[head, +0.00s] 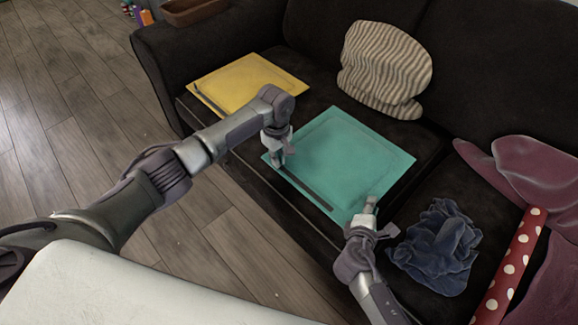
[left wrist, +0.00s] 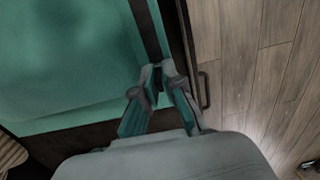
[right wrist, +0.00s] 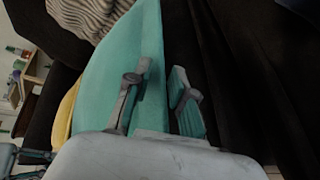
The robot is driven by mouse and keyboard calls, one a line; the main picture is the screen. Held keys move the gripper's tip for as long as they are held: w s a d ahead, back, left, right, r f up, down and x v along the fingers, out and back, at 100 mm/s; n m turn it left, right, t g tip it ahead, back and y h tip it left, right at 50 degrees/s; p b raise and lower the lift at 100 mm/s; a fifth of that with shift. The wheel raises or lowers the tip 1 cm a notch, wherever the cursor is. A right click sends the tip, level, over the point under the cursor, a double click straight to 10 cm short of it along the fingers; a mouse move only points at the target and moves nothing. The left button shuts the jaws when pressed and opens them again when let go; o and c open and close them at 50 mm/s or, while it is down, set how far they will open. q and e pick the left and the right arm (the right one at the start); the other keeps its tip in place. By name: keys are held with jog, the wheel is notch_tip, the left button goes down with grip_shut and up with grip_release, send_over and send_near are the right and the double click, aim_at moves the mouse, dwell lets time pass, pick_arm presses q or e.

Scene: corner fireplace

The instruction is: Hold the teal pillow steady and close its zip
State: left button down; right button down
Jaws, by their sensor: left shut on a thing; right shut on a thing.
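The teal pillow (head: 345,148) lies flat on the dark sofa seat. Its zip (head: 312,190) is a dark strip along the near edge, also in the left wrist view (left wrist: 147,28). My left gripper (head: 279,162) is at the left end of this strip. Its fingertips (left wrist: 160,70) are close together on the zip pull, which they hide. My right gripper (head: 371,203) is at the pillow's near right corner. In the right wrist view its fingers (right wrist: 162,72) stand on either side of the pillow edge, shut on it.
A yellow pillow (head: 245,82) lies to the left and a striped cushion (head: 385,68) leans on the backrest. A crumpled blue cloth (head: 437,245) is right of my right gripper. A red dotted roll (head: 508,268) and a mauve cushion (head: 530,175) are further right.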

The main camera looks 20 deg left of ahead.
pick_arm(q)
jog(key=shift+a, duration=0.25)
pick_arm(e)
jog(key=shift+s+d+f, duration=0.15)
jog(key=shift+d+f, duration=0.05)
jog(key=shift+f, duration=0.1)
pick_arm(q)
jog(key=c, duration=1.5)
grip_release()
jog(key=shift+c, duration=0.2)
jog(key=shift+r, duration=0.1)
jog(key=shift+d+r, duration=0.1)
jog(key=shift+r, duration=0.3)
notch_tip(320, 180, up, 11)
pick_arm(e)
jog(key=shift+r, duration=0.1)
